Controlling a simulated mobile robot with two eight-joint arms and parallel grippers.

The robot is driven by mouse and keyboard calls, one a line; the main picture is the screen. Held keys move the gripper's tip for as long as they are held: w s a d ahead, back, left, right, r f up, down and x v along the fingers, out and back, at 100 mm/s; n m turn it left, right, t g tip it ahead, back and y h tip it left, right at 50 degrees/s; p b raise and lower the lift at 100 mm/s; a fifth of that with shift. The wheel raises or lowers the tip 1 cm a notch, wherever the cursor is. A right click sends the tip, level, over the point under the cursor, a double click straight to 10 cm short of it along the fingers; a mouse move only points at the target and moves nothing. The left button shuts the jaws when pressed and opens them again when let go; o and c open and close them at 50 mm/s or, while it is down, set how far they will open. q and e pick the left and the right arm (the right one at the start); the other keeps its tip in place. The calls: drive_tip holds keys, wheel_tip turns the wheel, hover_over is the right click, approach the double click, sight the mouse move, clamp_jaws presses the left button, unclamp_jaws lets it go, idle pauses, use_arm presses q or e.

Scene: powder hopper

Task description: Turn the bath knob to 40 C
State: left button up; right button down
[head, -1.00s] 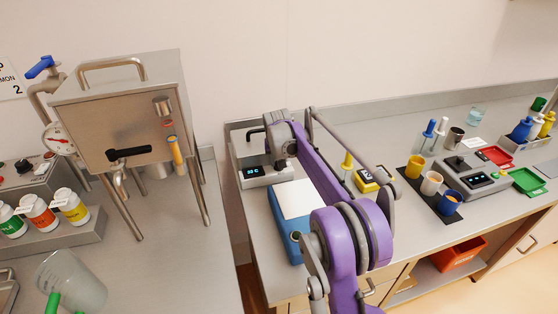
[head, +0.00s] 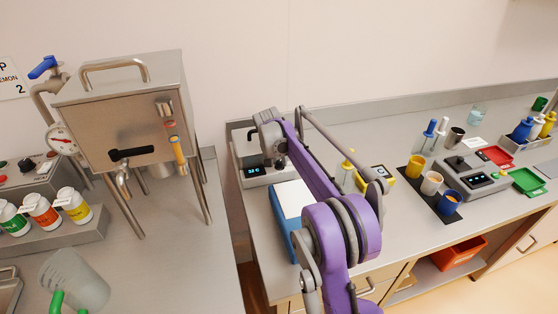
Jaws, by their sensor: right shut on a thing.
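The bath (head: 268,180) is a steel unit with a small dark display (head: 253,171) on its front, at the back left of the right counter. The display shows small blue-green figures that look like 34, though they are hard to read. My right gripper (head: 281,161) is at the right end of the bath's front, pointing down. It is shut on the bath knob, which is mostly hidden by the gripper and arm. My left gripper is not in view.
A blue box with a white top (head: 292,199) stands in front of the bath, under my right arm. A yellow device (head: 381,172) and cups on a dark mat (head: 433,204) lie to the right. A steel hopper (head: 125,115) stands on the left counter.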

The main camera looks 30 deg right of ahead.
drive_tip(key=c, duration=0.6)
unclamp_jaws()
